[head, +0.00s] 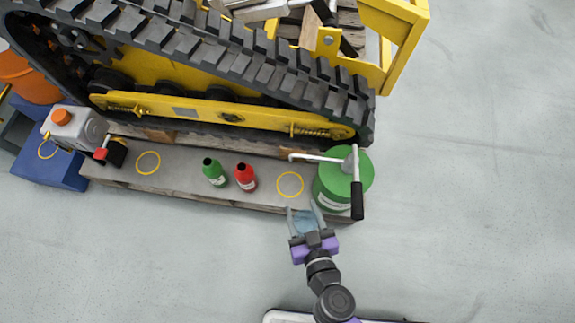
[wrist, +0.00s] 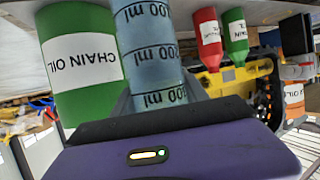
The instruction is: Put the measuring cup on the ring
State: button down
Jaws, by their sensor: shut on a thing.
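The measuring cup (head: 305,222) is a clear bluish cup held between the two fingers of my gripper (head: 303,208). In the wrist view the measuring cup (wrist: 150,50) shows black ml markings, and its far part is cut off by the frame's top edge. My gripper is shut on it, just in front of the plank's near edge. A yellow ring (head: 290,185) lies flat and empty on the plank, a little beyond and left of the fingertips.
A green chain oil drum (head: 328,185) with a lever pump (head: 357,200) stands right of the near ring. A red bottle (head: 245,177) and a green bottle (head: 215,173) stand left of it. The tracked machine (head: 200,105) rises behind the plank (head: 180,185). The front floor is clear.

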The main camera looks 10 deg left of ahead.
jog(key=w+r+x, duration=0.1)
jog(key=r+x, duration=0.1)
jog(key=x, duration=1.4)
jog(key=shift+a+r, duration=0.15)
jog(key=shift+r, duration=0.2)
jog(key=shift+w+f, duration=0.1)
jog(key=shift+f, duration=0.1)
jog(key=c, duration=0.6)
grip_release()
jog(key=shift+r, duration=0.15)
jog(key=p+v, duration=0.2)
jog(key=v, duration=1)
